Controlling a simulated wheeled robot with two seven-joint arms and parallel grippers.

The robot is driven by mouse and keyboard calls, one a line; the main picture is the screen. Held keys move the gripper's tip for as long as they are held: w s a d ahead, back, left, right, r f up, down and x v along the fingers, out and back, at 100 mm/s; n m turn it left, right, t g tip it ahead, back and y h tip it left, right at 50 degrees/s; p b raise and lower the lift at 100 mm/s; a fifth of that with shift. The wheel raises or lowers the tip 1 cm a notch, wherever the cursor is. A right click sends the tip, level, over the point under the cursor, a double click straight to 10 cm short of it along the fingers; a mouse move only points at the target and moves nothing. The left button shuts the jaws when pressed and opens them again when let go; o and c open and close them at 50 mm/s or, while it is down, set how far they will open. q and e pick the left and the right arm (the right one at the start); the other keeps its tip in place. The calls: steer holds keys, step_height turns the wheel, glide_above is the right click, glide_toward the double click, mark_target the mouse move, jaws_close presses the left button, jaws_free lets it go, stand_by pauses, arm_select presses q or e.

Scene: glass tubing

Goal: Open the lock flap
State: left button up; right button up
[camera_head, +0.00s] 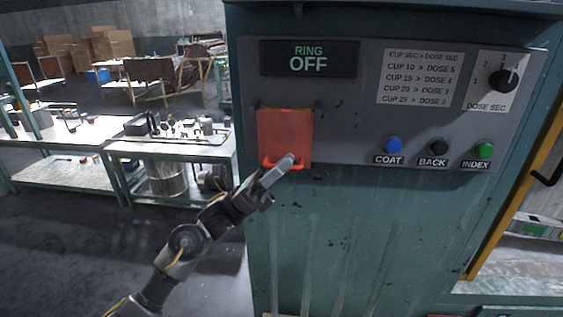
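The lock flap is a red, slightly see-through cover (286,135) on the left part of the grey control panel. It hangs down flat against the panel, with a red handle lip along its lower edge. My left gripper (288,163) is at the lower edge of the flap, its fingertip end beside or touching the lip. The fingers look close together, but the view does not show whether they grip the lip. What lies behind the flap is not clear. My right gripper is not in view.
The panel (350,150) carries a display (309,59) reading "RING OFF", a dose dial (503,80), and blue (393,145), black (438,147) and green (484,148) buttons. A workbench (180,145) stands to the left.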

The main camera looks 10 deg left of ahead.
arm_select(q)
jaws_close()
stand_by(0.3)
steer(key=s+r+n+t+y+p, duration=0.4)
steer(key=n+t+y+p, duration=0.3)
steer(key=n, duration=0.6)
steer(key=shift+s+t+p, duration=0.75)
steer(key=shift+t+p, duration=0.15)
steer(key=shift+p, duration=0.35)
jaws_free()
